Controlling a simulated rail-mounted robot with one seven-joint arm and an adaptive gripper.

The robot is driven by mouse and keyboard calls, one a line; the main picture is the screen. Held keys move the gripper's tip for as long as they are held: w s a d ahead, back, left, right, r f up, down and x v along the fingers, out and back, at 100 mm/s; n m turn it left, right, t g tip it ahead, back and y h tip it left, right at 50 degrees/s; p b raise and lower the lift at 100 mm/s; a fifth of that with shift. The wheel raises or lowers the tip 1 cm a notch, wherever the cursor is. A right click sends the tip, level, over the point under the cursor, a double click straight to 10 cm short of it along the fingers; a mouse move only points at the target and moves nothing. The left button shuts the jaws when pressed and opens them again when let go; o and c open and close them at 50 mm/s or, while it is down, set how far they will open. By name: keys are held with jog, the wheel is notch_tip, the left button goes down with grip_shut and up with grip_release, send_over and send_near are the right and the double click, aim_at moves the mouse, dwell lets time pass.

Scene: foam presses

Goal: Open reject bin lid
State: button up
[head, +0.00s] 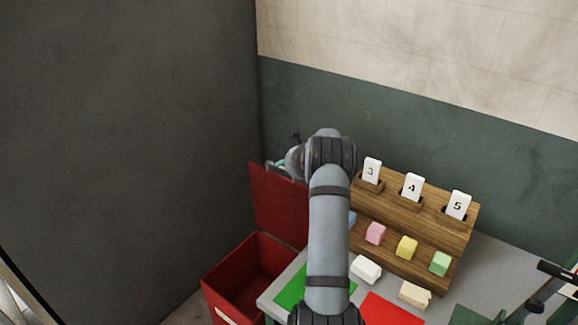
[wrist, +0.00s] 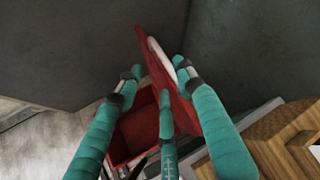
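The red reject bin (head: 227,281) stands on the floor at the left of the table in the head view, its inside showing. Its red lid (head: 280,205) stands raised, roughly upright, along the bin's back edge. In the wrist view the lid (wrist: 155,68) is seen nearly edge-on, with a pale curved part on it, and the open bin (wrist: 141,131) lies below. My gripper (wrist: 157,72) has teal fingers spread apart, with the lid passing between or just beyond them; contact is unclear. In the head view my arm mostly hides the gripper, with a little teal showing by the lid's top.
A grey table (head: 487,265) is right of the bin. It holds a wooden rack (head: 415,220) with numbered cards and coloured blocks, pale loose blocks, a green mat (head: 291,289) and a red mat (head: 388,311). A dark wall (head: 130,140) stands left of the bin.

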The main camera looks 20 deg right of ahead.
aim_at(279, 168)
jog(key=shift+v, duration=1.6)
jog(key=shift+w+f, duration=0.1)
jog(key=shift+f, duration=0.05)
jog(key=shift+x, duration=5.15)
